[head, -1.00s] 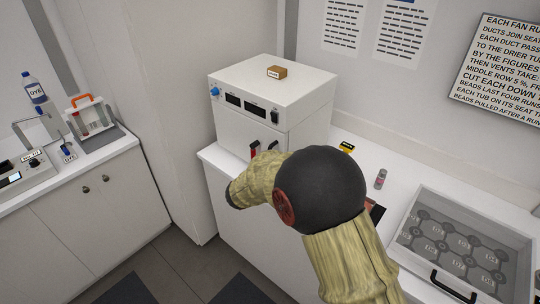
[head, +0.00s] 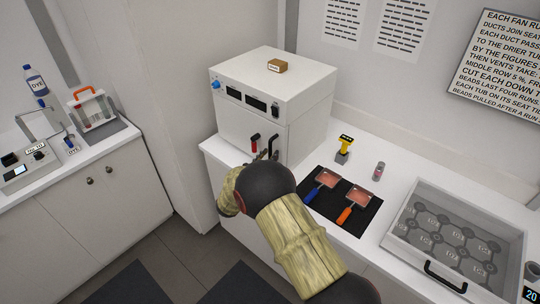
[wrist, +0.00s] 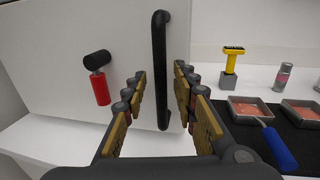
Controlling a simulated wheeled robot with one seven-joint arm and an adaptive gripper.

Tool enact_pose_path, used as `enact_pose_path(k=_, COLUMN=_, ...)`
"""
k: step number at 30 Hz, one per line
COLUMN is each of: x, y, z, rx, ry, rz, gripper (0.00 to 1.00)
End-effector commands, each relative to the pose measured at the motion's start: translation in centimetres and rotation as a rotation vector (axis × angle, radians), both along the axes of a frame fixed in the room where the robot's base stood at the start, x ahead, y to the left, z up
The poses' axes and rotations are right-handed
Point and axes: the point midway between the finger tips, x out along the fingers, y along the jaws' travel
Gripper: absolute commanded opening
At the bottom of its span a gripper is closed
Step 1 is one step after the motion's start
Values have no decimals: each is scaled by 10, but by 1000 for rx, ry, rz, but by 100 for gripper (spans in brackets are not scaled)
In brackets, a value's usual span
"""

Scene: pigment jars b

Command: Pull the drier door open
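The drier (head: 265,110) is a white box on the counter, and its front door (wrist: 45,60) looks shut. The black vertical door handle (wrist: 160,70) stands at the door's right side; it also shows in the head view (head: 273,146). A red latch with a black knob (wrist: 100,80) sits left of the handle. In the wrist view my gripper (wrist: 160,92) is open, with one finger on each side of the handle's line. I cannot tell how far the handle reaches between the fingers.
A black mat (head: 362,222) right of the drier holds two pans with blue and orange handles. A yellow-handled tool (head: 345,145), a small vial (head: 378,171) and a clear-lidded drawer box (head: 455,240) are farther right. A small brown block (head: 277,65) lies on the drier.

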Motion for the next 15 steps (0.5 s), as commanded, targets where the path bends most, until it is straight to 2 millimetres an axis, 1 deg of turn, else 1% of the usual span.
enact_pose_path(k=1, x=5, y=-3, z=0, rx=1, ry=0, rz=-2, gripper=28)
enact_pose_path(k=4, x=9, y=-5, z=0, rx=1, ry=0, rz=-1, gripper=28)
enact_pose_path(k=12, x=11, y=-6, z=1, rx=1, ry=0, rz=0, gripper=28)
enact_pose_path(k=15, x=11, y=-6, z=1, rx=1, ry=0, rz=0, gripper=24)
